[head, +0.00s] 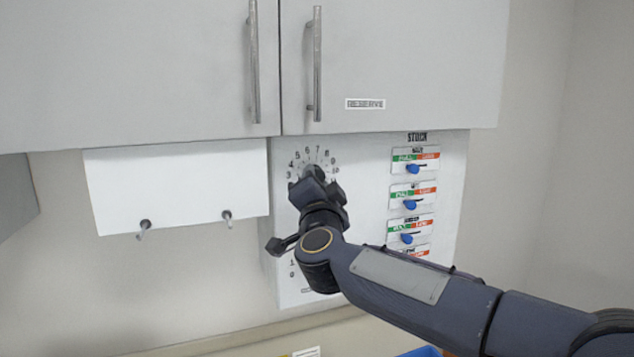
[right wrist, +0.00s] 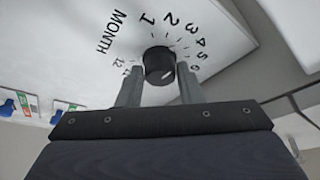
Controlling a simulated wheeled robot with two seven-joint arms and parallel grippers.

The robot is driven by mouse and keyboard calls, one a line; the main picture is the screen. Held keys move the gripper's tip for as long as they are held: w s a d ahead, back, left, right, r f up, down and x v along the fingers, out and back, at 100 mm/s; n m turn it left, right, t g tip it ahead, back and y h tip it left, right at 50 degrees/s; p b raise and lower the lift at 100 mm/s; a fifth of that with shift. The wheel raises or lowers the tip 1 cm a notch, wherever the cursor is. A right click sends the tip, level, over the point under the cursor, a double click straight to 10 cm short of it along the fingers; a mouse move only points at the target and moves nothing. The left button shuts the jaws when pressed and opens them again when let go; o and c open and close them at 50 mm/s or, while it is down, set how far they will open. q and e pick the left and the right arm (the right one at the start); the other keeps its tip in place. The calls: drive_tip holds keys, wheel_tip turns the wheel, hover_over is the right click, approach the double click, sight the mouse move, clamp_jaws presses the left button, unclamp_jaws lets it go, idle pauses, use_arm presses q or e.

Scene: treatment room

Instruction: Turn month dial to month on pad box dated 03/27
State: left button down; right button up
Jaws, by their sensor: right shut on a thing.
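The month dial is a round black knob (right wrist: 159,65) on a white panel, ringed by printed numbers with the word MONTH beside it. In the right wrist view, the two fingers of my right gripper (right wrist: 160,88) stand on either side of the knob and are shut on it. A pale mark shows on the knob's lower right, but I cannot tell for sure which number it points to. In the head view my right gripper (head: 312,175) covers most of the dial; only numbers around its top show. No pad box with a readable date shows. My left gripper is out of view.
The white panel (head: 368,160) also carries several blue sliders (head: 412,196) with green and red labels. Grey cabinets (head: 400,60) hang just above. A white board (head: 180,180) with two hooks is at the left.

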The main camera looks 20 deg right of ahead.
drive_tip(key=o, duration=1)
drive_tip(key=shift+c, duration=0.2)
drive_tip(key=b+v, duration=0.2)
drive_tip(key=v, duration=0.5)
drive_tip(key=shift+s, duration=0.35)
drive_tip(key=shift+a+f, duration=0.15)
drive_tip(key=shift+a, duration=0.05)
